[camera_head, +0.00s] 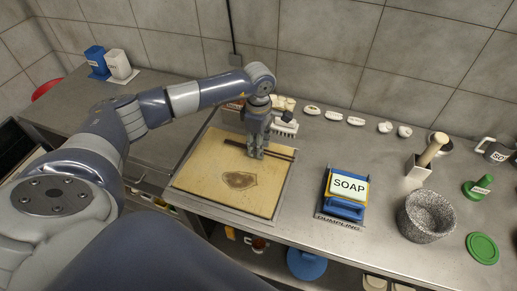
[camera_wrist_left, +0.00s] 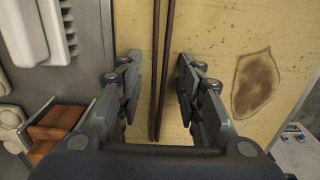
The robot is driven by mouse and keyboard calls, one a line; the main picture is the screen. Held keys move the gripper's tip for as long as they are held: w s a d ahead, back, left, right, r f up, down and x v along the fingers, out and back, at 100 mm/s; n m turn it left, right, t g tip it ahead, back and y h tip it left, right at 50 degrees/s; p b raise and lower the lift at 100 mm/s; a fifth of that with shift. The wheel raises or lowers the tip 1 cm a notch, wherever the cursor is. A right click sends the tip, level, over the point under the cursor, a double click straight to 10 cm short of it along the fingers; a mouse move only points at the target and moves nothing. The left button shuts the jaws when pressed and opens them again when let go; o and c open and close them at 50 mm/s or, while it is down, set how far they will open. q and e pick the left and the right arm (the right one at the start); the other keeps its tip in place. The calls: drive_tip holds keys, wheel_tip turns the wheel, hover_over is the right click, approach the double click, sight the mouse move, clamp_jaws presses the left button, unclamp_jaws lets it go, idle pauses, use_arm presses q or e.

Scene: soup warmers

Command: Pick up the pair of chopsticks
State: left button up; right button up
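The pair of chopsticks (camera_head: 279,152), thin and dark brown, lies across the far part of the yellow cutting board (camera_head: 205,180). In the left wrist view the chopsticks (camera_wrist_left: 166,40) run close together from the top edge down between my fingers. My left gripper (camera_head: 255,154) points down over them, with its fingertips near the board. The left wrist view shows the gripper (camera_wrist_left: 158,85) open, one finger on each side of the chopsticks, with gaps between. The gripper hides the middle of the chopsticks in the head view. My right gripper is not in view.
A dark brown stain (camera_head: 239,180) marks the board. A white ridged block (camera_head: 285,126) stands just behind the gripper. A grey stone mortar (camera_head: 426,218) stands farther right. The tiled wall is behind.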

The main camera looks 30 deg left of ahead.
use_arm(q)
drive_tip(key=c, duration=0.5)
drive_tip(key=shift+c, duration=0.2)
drive_tip(key=shift+r, duration=0.15)
